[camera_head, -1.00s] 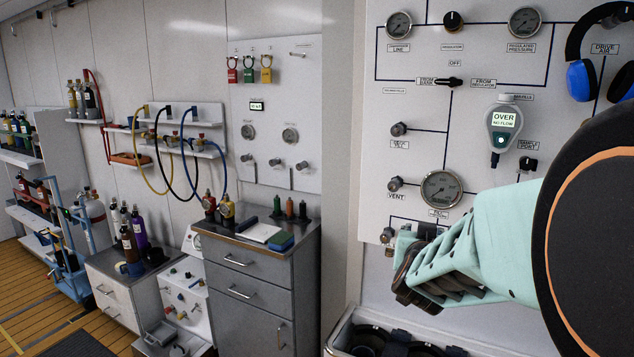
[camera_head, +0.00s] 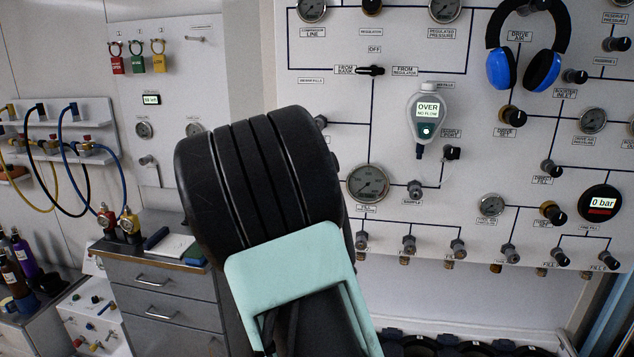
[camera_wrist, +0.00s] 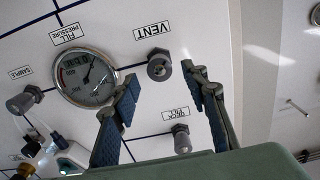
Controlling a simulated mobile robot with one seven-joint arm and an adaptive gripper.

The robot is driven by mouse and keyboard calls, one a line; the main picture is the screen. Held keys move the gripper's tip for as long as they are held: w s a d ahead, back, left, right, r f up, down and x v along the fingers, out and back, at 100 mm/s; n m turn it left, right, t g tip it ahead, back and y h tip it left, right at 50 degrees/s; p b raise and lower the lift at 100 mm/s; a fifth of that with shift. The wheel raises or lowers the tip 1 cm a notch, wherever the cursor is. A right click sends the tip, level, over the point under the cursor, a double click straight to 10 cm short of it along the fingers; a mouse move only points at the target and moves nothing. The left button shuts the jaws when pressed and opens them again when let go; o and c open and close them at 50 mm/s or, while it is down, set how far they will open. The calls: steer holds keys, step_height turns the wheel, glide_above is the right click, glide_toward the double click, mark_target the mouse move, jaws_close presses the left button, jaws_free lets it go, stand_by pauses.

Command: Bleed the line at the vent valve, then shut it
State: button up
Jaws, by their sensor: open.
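The vent valve (camera_wrist: 159,68) is a grey knob on the white panel, below its upside-down VENT label (camera_wrist: 152,30) in the wrist view. My gripper (camera_wrist: 160,78) is open, with one finger to the left of the knob and one to the right. The knob shows in the gap between the fingertips; I cannot tell whether either finger touches it. In the head view my own arm hides the vent valve and the gripper. The fill pressure gauge (camera_wrist: 87,78) is just left of the left finger; it also shows in the head view (camera_head: 368,184).
Another grey knob (camera_wrist: 182,138) is below the vent valve in the wrist view. A sample knob (camera_wrist: 24,100) is at the left. The handheld meter (camera_head: 428,112) reads OVER, NO FLOW. Headphones (camera_head: 525,50) hang upper right. The display (camera_head: 601,203) reads 0 bar.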

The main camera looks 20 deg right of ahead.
steer(key=shift+p+x, duration=0.35)
steer(key=shift+x, duration=2.2)
steer(key=shift+c, duration=0.5)
jaws_close()
